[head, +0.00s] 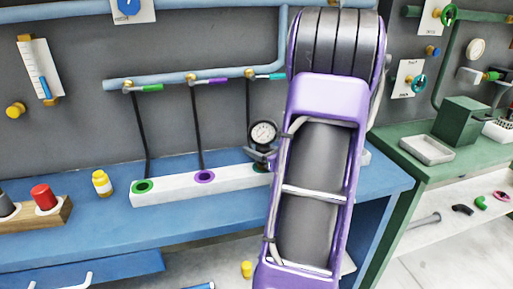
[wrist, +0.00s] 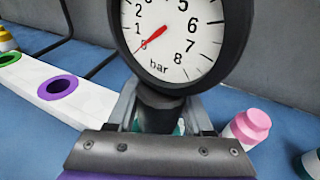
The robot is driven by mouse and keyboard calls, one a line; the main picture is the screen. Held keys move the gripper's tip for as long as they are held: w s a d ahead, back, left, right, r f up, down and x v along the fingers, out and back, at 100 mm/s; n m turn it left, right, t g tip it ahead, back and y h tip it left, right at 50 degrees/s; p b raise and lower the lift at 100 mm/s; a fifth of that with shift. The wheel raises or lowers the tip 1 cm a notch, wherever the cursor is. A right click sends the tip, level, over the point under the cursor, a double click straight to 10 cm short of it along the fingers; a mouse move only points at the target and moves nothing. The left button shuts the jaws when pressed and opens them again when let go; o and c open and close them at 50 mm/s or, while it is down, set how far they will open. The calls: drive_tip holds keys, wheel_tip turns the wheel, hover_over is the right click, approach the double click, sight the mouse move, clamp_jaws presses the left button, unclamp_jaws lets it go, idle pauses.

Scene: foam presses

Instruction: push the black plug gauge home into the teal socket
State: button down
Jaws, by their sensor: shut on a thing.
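The black plug gauge (head: 263,133), with a round white dial, stands over the teal socket (head: 261,168) at the right of the white block (head: 170,189). In the wrist view its dial (wrist: 172,38) fills the top middle, the needle near the low end. My gripper (wrist: 158,112) is shut on the gauge's dark stem, just below the dial. A little teal (wrist: 181,127) shows beside the stem. The stem's lower end is hidden, so I cannot tell how deep it sits in the socket. In the head view my purple arm hides most of my gripper.
The white block also has a green socket (head: 143,186) and a purple socket (head: 204,177), both empty. A pink-capped bottle (wrist: 247,127) stands close right of my gripper. A yellow bottle (head: 102,183) and a wooden rack (head: 40,213) are at the left of the blue bench (head: 110,222).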

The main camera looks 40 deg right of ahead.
drive_tip(key=shift+f, duration=0.7)
drive_tip(key=shift+c, duration=1.1)
unclamp_jaws()
drive_tip(key=p+v, duration=0.1)
drive_tip(key=v, duration=1.6)
drive_tip(key=shift+s+p, duration=0.25)
drive_tip(key=shift+p, duration=0.05)
drive_tip(key=shift+r, duration=0.1)
